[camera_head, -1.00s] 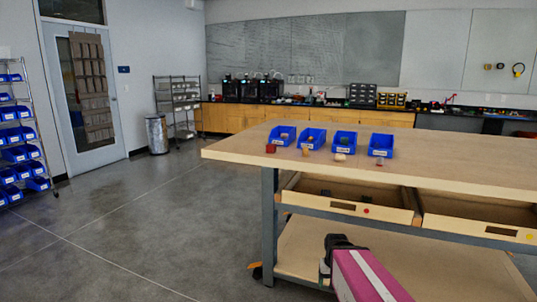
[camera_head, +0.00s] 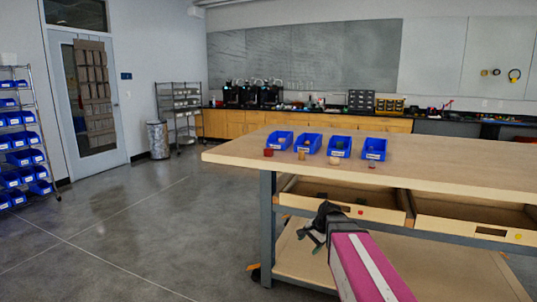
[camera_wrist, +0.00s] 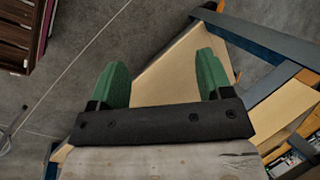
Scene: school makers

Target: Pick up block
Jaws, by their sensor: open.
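Several small blocks stand in a row on the wooden workbench (camera_head: 440,174), in front of the blue bins: a red block (camera_head: 268,152), a tan block (camera_head: 301,155), a cream block (camera_head: 335,160) and a small greyish-brown one (camera_head: 372,165). Which of them is the task's block cannot be told. My gripper (camera_head: 311,238) is low in front of the bench, below its top and beside the open drawer. In the wrist view its two green fingers (camera_wrist: 163,65) are spread apart with nothing between them. No block shows in the wrist view.
Blue bins, such as the leftmost one (camera_head: 279,140), stand right behind the blocks. An open drawer (camera_head: 345,202) and a lower shelf (camera_head: 300,262) lie under the benchtop. The floor (camera_head: 130,225) left of the bench is clear. A shelf rack (camera_head: 42,130) stands far left.

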